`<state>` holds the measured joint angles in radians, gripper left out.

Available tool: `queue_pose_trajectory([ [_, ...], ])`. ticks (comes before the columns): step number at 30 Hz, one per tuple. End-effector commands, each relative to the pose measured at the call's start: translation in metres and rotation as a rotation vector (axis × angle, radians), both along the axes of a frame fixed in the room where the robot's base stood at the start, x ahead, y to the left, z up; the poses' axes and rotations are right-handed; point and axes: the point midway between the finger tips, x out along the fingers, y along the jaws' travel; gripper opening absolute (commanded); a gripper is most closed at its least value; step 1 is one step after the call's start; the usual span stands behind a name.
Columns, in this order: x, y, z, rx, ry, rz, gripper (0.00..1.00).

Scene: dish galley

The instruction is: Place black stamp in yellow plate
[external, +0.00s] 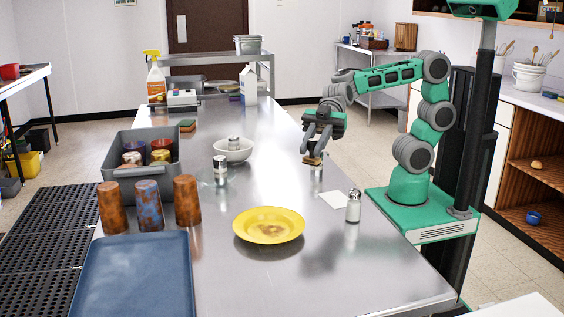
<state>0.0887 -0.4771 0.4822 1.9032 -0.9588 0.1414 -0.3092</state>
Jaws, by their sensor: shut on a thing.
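The yellow plate (269,225) lies on the steel table in the front middle, with a brownish patch at its centre. My gripper (312,152) is above the table, behind the plate and to its right. It points down and is shut on a small dark and tan thing (313,161), which looks like the black stamp. The fingers partly hide it, and its details are too small to make out. The held thing appears raised above the tabletop, with a pale reflection or small object just below it. The plate has no separate object on it.
A salt shaker (353,206) stands right of the plate beside a white card (334,200). A white bowl (233,150) and another shaker (220,170) are further left. Rusty cups (187,200), a grey bin (115,180) and a blue tray (135,275) line the left. The tabletop between gripper and plate is clear.

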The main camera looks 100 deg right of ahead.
Motion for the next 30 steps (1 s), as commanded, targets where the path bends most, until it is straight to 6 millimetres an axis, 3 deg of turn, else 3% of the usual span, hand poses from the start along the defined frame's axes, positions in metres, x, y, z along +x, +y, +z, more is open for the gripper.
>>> queue_pose_trajectory([
  [4,0.012,0.01,-0.016,-0.008,0.034,0.014,0.0],
  [12,0.082,0.041,-0.052,-0.008,0.033,0.012,0.0],
  [18,0.111,0.053,-0.093,-0.008,0.031,0.01,0.0],
  [24,0.124,0.058,-0.113,-0.008,0.03,0.008,0.0],
  [27,0.123,0.058,-0.131,-0.008,0.03,0.008,0.0],
  [30,0.123,0.058,-0.137,-0.008,0.027,0.007,0.0],
])
